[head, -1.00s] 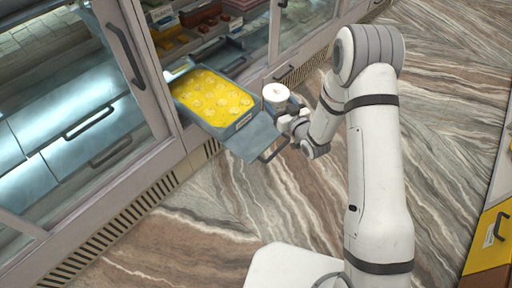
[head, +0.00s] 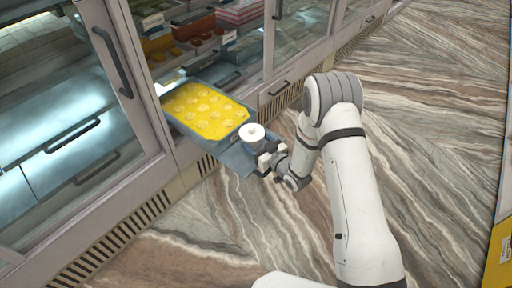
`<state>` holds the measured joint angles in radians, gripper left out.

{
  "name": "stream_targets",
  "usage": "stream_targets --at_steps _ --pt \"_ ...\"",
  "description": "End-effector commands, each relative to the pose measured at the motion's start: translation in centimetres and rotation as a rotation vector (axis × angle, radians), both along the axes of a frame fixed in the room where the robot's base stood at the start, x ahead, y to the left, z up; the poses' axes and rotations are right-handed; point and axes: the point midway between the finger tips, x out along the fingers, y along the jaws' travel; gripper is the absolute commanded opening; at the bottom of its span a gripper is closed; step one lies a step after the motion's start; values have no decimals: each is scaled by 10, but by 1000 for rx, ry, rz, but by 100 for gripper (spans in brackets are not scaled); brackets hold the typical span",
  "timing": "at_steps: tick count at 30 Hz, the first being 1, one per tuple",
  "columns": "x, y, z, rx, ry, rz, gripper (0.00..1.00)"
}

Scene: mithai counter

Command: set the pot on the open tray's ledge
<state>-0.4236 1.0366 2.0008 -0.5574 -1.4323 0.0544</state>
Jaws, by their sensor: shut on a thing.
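The pot shows over the front ledge (head: 233,159) of the open tray, close to the tray's yellow filling. I cannot tell whether its base touches the ledge. The open tray (head: 216,148) is blue-grey, sticks out of the counter and holds yellow filling with round pieces. My gripper hides part of the ledge and the handle at its front.
Glass-fronted counter doors (head: 125,75) with dark handles stand left of and behind the tray. Shelves inside hold several coloured trays (head: 190,30). The marble-patterned floor (head: 440,130) to the right is clear. A yellow unit (head: 500,255) stands at the lower right edge.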

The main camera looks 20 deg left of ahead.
Motion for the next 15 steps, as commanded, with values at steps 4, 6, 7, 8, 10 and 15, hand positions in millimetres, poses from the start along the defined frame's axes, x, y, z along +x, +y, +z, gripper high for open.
stream_targets --at_steps 4,6,7,8,10,15 --pt "0 0 -19 1 -1 0 41" --pt "0 0 -18 2 -1 0 41" --pt "0 0 -17 2 -1 0 41" --pt "0 0 -17 2 -1 0 41" --pt "0 0 -17 2 -1 0 41" --pt "-1 2 -20 1 0 2 70"
